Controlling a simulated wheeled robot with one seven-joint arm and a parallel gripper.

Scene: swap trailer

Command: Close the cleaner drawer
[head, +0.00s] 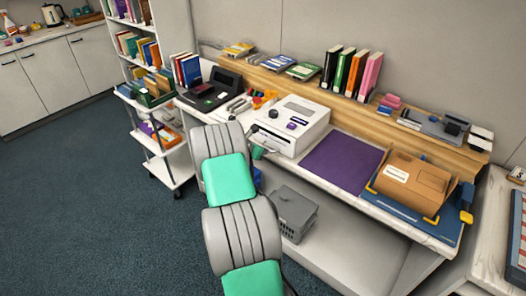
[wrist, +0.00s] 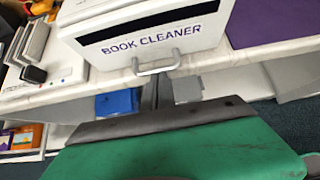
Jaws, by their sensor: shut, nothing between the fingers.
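The white book cleaner (head: 290,125) stands on the long counter. In the wrist view its front (wrist: 150,42), lettered BOOK CLEANER, has a pale bar handle (wrist: 157,66) below the lettering and a dark slot above it. I cannot tell how far the drawer stands out. My gripper (wrist: 156,88) is shut and empty; its narrow dark tip shows just below the handle, and I cannot tell whether they touch. The green and grey hand body fills the bottom of the wrist view. In the head view my arm hides most of the gripper and part of the cleaner's front.
A purple mat (head: 343,162) lies right of the cleaner, then a brown box (head: 412,182) on a blue board. A black device (head: 212,92) stands to the left. A grey crate (head: 292,212) sits below the counter. A white cart (head: 165,150) stands left; the floor beyond is clear.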

